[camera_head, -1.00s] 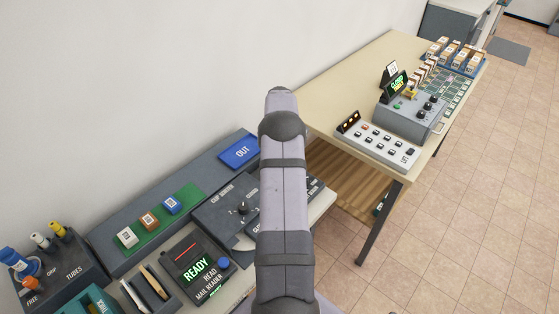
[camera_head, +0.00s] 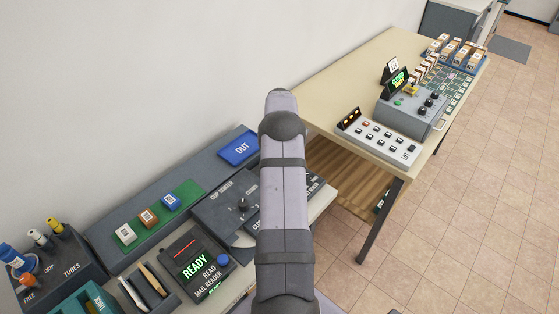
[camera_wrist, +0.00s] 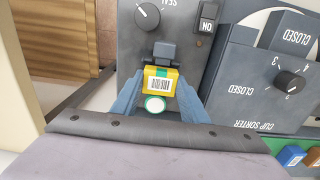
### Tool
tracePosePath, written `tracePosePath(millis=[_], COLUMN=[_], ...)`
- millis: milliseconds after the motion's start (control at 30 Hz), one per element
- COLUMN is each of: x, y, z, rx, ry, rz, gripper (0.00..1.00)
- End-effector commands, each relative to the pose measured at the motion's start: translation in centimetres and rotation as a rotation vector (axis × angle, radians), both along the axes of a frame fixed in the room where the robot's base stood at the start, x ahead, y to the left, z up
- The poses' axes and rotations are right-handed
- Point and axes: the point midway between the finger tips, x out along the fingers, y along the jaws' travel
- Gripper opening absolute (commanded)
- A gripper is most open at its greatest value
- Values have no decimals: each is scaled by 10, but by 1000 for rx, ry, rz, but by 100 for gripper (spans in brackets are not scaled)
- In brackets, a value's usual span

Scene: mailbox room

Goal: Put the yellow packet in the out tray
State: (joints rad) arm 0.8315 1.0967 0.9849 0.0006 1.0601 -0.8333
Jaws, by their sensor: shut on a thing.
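The yellow packet (camera_wrist: 158,80) shows in the wrist view, with a barcode label and a green band. My gripper (camera_wrist: 158,97) has its blue fingers on either side of it and is shut on it. A round white disc with a green rim (camera_wrist: 154,104) shows at its near end; I cannot tell whether it is part of the packet. The packet's far end is close to a dark block on the grey seal unit (camera_wrist: 140,50); contact is unclear. The blue out tray (camera_head: 240,150) lies at the back of the near bench in the head view. There my arm hides gripper and packet.
The cup sorter (camera_wrist: 265,85) with its knob stands beside the packet. Left of the out tray, a green mat (camera_head: 150,217) holds three small boxes. The mail reader (camera_head: 190,262) reads READY. A tube rack (camera_head: 60,262) stands far left. A second table (camera_head: 345,80) carries control boxes.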

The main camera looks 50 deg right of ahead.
Motion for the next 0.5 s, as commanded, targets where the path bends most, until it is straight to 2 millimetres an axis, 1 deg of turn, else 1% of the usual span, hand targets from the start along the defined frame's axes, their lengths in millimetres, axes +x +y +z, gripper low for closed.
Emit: tracePosePath(millis=[500], x=[0], y=[0], z=[-15], rx=[0], ry=[0], rz=[0], gripper=[18])
